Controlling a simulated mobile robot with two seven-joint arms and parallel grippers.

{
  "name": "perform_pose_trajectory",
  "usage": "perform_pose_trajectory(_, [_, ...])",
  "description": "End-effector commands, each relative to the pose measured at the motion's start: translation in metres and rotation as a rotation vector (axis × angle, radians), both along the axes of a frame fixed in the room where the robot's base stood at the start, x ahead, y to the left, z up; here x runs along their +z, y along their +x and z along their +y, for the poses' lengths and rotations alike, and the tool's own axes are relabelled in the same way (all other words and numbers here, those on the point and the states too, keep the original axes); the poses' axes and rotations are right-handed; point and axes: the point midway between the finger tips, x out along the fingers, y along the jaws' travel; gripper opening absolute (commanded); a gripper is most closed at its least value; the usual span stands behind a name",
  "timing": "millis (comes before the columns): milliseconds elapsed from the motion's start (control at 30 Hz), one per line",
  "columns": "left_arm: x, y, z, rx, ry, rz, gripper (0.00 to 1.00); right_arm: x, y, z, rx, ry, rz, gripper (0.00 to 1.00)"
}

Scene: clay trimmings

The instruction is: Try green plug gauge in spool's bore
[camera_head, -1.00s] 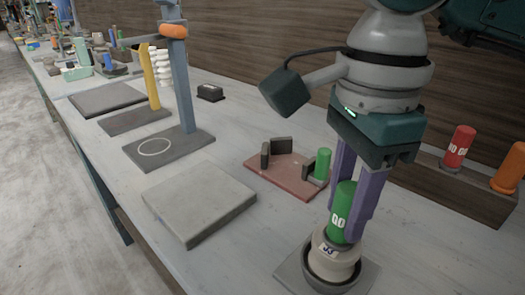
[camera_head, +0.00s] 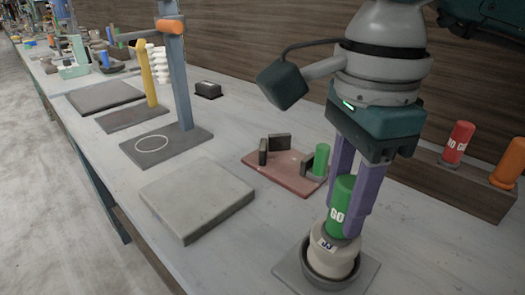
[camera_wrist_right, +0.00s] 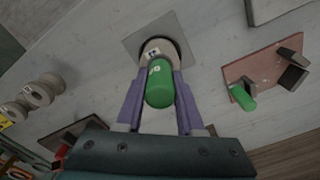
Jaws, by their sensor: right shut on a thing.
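The green plug gauge (camera_head: 341,199), lettered "GO", is upright between the purple fingers of my right gripper (camera_head: 352,205), which is shut on it. The beige spool (camera_head: 331,255) with a "33" label stands in a dark round holder on a grey square base (camera_head: 290,271). The gauge is right above the spool's top; its lower end is hidden, so I cannot tell how deep it sits in the bore. In the right wrist view the gauge (camera_wrist_right: 160,86) covers part of the spool (camera_wrist_right: 153,48). My left gripper is not in view.
A reddish plate (camera_head: 270,178) with dark upright blocks and another green cylinder (camera_head: 321,160) lies behind the spool. A rack (camera_head: 440,190) holds red (camera_head: 459,142) and orange (camera_head: 509,163) gauges at right. A flat grey slab (camera_head: 190,205) lies left, with clear bench between.

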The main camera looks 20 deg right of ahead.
Motion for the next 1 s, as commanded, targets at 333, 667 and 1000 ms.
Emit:
perform_pose_trajectory(333, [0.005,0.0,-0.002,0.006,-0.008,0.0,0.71,0.004,0.0,-0.002,-0.004,-0.007,0.002,0.0])
perform_pose_trajectory(667, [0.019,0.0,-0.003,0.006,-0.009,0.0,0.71,0.025,0.0,-0.001,-0.002,-0.004,0.001,0.0])
perform_pose_trajectory(1000, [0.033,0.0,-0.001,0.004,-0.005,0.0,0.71,0.045,0.0,0.0,-0.001,-0.001,0.0,0.0])
